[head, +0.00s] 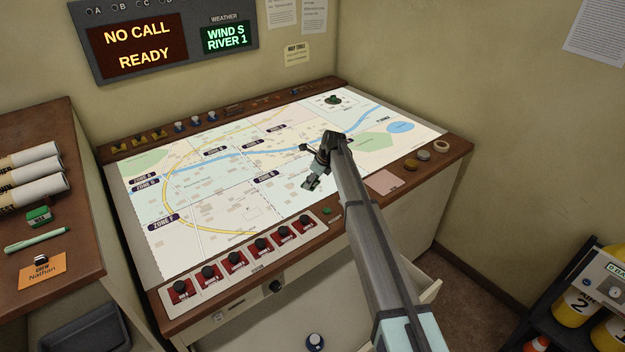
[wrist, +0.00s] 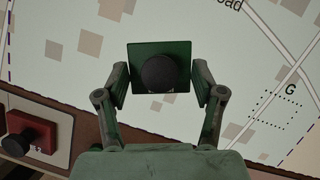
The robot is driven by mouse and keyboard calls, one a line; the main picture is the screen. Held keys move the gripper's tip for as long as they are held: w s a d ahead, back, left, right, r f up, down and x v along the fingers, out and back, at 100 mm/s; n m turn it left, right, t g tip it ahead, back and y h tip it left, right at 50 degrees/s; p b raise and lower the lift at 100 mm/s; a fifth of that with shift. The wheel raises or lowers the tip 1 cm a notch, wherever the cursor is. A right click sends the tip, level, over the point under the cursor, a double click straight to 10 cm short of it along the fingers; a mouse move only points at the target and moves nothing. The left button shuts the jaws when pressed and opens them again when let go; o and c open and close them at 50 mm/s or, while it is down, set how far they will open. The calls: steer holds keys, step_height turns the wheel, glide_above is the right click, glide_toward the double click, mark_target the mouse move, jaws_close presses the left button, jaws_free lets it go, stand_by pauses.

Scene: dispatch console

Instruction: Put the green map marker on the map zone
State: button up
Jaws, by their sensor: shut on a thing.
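The green map marker (wrist: 142,53) is a square green plate with a round black knob. It sits between the two fingers of my gripper (wrist: 161,83) in the wrist view, and the fingers are shut on its sides. In the head view my gripper (head: 315,178) is over the lower right part of the lit map (head: 225,210), with a bit of green at its tip. I cannot tell whether the marker touches the map. The map carries dark zone labels, such as Zone F (head: 167,222) at lower left. A dotted box marked G (wrist: 278,108) shows right of the marker in the wrist view.
Another green piece (head: 333,99) lies in a pale box at the map's far right. A row of red switches with black knobs (head: 235,260) lines the front edge. A drawer (head: 425,280) is open below.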

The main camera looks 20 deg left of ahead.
steer(key=shift+f, duration=0.2)
steer(key=o, duration=1.2)
steer(key=shift+c, duration=0.2)
steer(key=b+v, duration=0.3)
steer(key=v, duration=0.9)
steer(key=shift+r, duration=0.2)
